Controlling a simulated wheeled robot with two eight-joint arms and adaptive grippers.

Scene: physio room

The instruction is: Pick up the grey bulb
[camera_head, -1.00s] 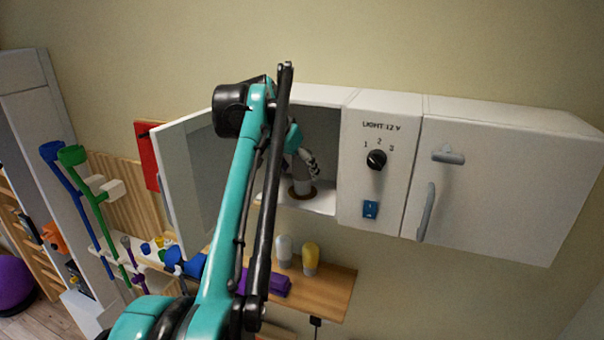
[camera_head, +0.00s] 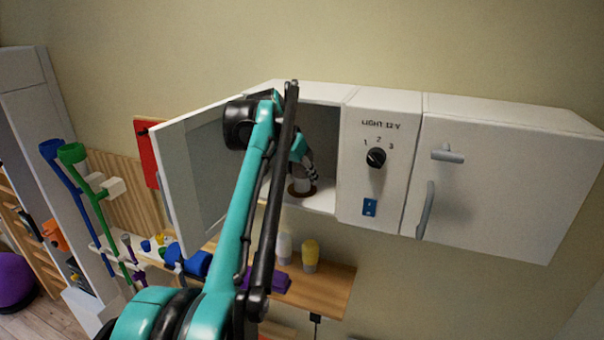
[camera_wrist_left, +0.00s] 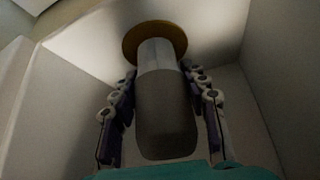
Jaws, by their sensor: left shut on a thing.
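The grey bulb (camera_wrist_left: 165,110) fills the middle of the left wrist view, with a paler collar at its far end. That end meets a round brown disc (camera_wrist_left: 140,32) on the cabinet's inner surface. My left gripper (camera_wrist_left: 160,76) has a finger along each side of the bulb and is shut on it. In the head view my left gripper (camera_head: 309,170) is inside the open cabinet (camera_head: 322,120), just above the brown disc (camera_head: 300,194) on its floor. My arm hides part of the cabinet opening. My right gripper is not in view.
The open cabinet door (camera_head: 190,175) stands left of my arm. A panel with a knob (camera_head: 376,158) and blue switch (camera_head: 369,207) adjoins on the right. Below, a wooden shelf (camera_head: 335,290) holds a white bulb (camera_head: 284,248) and a yellow bulb (camera_head: 310,255).

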